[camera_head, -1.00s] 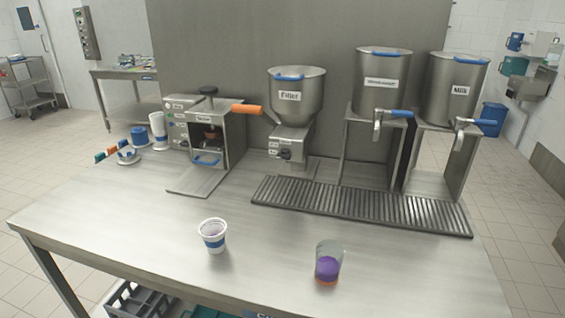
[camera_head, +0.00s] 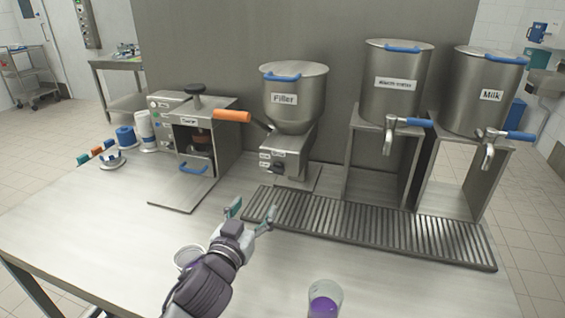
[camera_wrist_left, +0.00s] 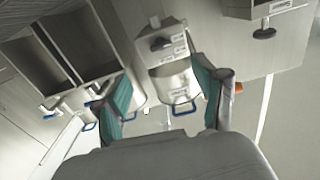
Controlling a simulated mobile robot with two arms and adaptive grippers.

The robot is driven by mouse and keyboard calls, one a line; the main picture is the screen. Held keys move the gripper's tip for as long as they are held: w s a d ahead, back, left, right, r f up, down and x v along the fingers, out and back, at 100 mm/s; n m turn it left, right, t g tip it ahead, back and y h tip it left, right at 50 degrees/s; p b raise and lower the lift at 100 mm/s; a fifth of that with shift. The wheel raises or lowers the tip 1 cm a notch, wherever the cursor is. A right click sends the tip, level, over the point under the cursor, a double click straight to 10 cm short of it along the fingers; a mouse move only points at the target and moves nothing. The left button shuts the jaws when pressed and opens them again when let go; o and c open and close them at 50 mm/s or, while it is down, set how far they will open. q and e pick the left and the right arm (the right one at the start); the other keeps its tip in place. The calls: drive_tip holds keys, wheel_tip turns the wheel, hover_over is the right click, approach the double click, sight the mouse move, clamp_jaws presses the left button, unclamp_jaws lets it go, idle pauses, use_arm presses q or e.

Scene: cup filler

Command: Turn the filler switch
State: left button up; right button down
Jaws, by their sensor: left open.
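The filler (camera_head: 294,100) is a steel hopper labelled "Filler" on a metal body, at the back of the table. Its dark switch knob (camera_head: 277,168) sits on the front of the body among small labels. The knob also shows upside down in the left wrist view (camera_wrist_left: 160,44), ahead of the fingers. My left gripper (camera_head: 250,212) is open and empty, with its fingers pointing toward the filler. It is in front of and below the switch, apart from it. My right gripper is not in view.
A white cup (camera_head: 186,256) is partly hidden by my left arm. A glass with purple contents (camera_head: 323,300) stands at the front edge. An orange handle (camera_head: 232,115) sticks out left of the hopper. A ribbed drip tray (camera_head: 380,228) lies before the two steel dispensers.

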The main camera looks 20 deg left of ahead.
use_arm(q)
drive_tip(key=p, duration=0.1)
approach(275, 173)
drive_tip(key=w, duration=0.2)
drive_tip(key=w+p, duration=0.1)
drive_tip(key=w, duration=0.6)
drive_tip(key=shift+d, duration=0.15)
drive_tip(key=shift+w, duration=0.35)
drive_tip(key=shift+c, duration=0.4)
drive_tip(key=c, duration=1.1)
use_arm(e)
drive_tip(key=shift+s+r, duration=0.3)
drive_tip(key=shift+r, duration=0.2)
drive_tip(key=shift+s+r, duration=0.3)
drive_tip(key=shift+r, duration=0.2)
